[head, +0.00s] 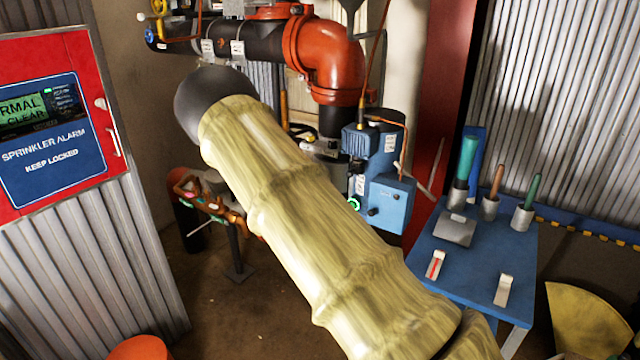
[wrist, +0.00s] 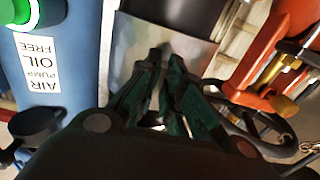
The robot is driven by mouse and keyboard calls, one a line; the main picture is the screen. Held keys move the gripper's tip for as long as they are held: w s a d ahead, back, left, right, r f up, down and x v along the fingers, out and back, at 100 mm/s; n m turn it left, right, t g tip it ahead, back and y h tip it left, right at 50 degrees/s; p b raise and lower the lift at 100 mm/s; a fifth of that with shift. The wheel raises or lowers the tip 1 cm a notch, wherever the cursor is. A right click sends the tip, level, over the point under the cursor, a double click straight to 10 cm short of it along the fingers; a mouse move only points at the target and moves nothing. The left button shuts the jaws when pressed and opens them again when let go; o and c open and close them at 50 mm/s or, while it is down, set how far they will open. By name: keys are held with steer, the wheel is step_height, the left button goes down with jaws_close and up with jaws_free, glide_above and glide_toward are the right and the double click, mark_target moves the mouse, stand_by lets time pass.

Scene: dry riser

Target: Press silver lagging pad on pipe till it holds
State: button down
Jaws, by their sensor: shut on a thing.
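In the wrist view the silver lagging pad (wrist: 130,45) lies flat across the dark pipe (wrist: 170,10), seemingly against it; I cannot tell whether its whole face touches. My gripper (wrist: 166,58) has dark green fingers, close together at the pad's middle and shut on it. The grip point itself is mostly hidden by the fingers. In the head view the dark pipe (head: 333,120) drops below an orange elbow, left of the blue pump. My own arm covers the gripper there, and I cannot make out the pad clearly.
The blue air pump (wrist: 55,70), with a lit green button (wrist: 20,15), is close left of my gripper; orange valve parts (wrist: 262,60) are close right. In the head view a blue table (head: 470,270) holds several tools. A red alarm panel (head: 50,130) stands left.

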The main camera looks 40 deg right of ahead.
steer(key=shift+r, duration=0.1)
steer(key=c, duration=1.5)
jaws_free()
steer(key=shift+d, duration=0.1)
steer(key=v, duration=1.2)
steer(key=s+a+f+n+y+p, duration=0.1)
steer(key=s+a+f+n+y, duration=0.2)
steer(key=s+f, duration=0.5)
steer(key=s+a+f+n+y, duration=0.25)
steer(key=s+f, duration=0.25)
steer(key=f, duration=0.5)
steer(key=s+a+f+n+y+p, duration=0.15)
steer(key=s+f+n+y, duration=0.25)
steer(key=s+f, duration=0.4)
steer(key=s+a+f+n+g+y, duration=0.1)
steer(key=s+a+f+g+y, duration=0.1)
steer(key=s+a, duration=0.3)
steer(key=s+a+f+n+g+y, duration=0.1)
steer(key=s+a, duration=0.4)
steer(key=s, duration=0.9)
steer(key=s+a+f+n+g+y+p, duration=0.1)
steer(key=s+a+f+g+y, duration=0.2)
steer(key=s, duration=0.7)
steer(key=shift+s+a+f+n+g+y, duration=0.1)
steer(key=shift+a+f+n+g+y, duration=0.15)
steer(key=shift+a, duration=0.25)
steer(key=shift+s+a+f+n+g+y, duration=0.1)
steer(key=shift+a+f+y, duration=0.2)
steer(key=shift+a, duration=0.2)
